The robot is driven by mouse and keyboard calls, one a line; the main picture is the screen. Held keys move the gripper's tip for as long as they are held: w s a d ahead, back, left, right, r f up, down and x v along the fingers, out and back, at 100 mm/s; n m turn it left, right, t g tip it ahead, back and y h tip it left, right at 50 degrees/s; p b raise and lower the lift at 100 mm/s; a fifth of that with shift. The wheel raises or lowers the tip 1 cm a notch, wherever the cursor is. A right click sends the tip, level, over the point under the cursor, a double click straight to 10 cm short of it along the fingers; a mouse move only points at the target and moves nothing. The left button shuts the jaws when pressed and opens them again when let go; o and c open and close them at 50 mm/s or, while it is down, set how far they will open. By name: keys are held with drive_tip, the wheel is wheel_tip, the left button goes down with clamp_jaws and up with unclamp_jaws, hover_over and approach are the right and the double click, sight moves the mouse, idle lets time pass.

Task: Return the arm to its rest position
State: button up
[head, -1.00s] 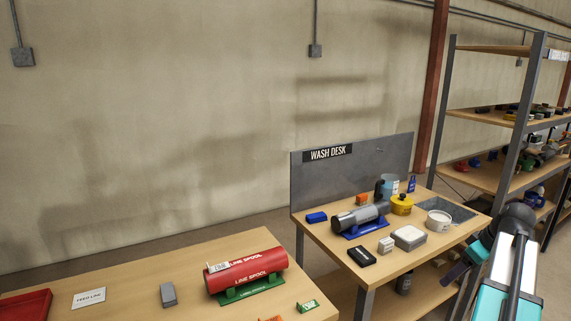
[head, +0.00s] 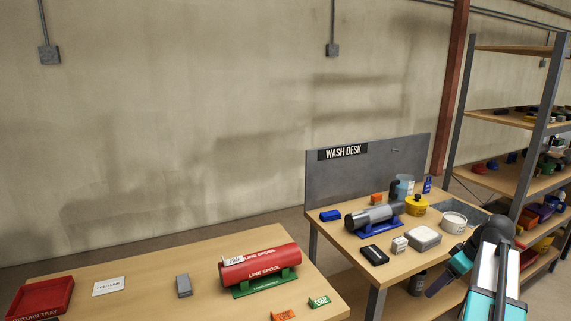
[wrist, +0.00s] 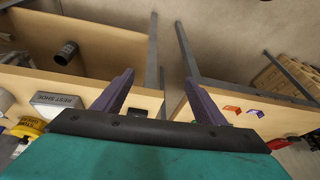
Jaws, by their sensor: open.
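My gripper (wrist: 160,98) is open in the wrist view, with its two purple fingers apart and nothing between them but the gap between two desks. In the head view my gripper (head: 449,277) is at the lower right, in front of the wash desk's right part. My arm rises at the right edge of that view. The gripper appears clear of the objects on the wash desk (head: 328,232).
A red line spool (head: 262,264) rests on a green stand on the near table (head: 140,305), with a red return tray (head: 42,298) at left. A grey cylinder (head: 370,216) lies on a blue stand on the wash desk. Shelves (head: 500,118) stand at right.

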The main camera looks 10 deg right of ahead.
drive_tip(key=w+a+f+n+g+y, duration=0.2)
drive_tip(key=a+f+n+g, duration=0.15)
drive_tip(key=a+f, duration=1.8)
drive_tip(key=s+a+f+g, duration=0.2)
drive_tip(key=s+a+f, duration=0.2)
drive_tip(key=a+f, duration=0.25)
drive_tip(key=s+a+f+g, duration=0.2)
drive_tip(key=s+a+f, duration=0.2)
drive_tip(key=a+f, duration=0.25)
drive_tip(key=s+a+f+m+g+h, duration=0.1)
drive_tip(key=s+a+f+m+h, duration=0.1)
drive_tip(key=s+f, duration=0.5)
drive_tip(key=s+a+f+m+g+h, duration=0.1)
drive_tip(key=s+a+f+m+h, duration=0.1)
drive_tip(key=s+a+f+m, duration=0.2)
drive_tip(key=shift+s+a+f+m+b, duration=0.6)
drive_tip(key=shift+s+f, duration=1.15)
drive_tip(key=shift+s, duration=2.5)
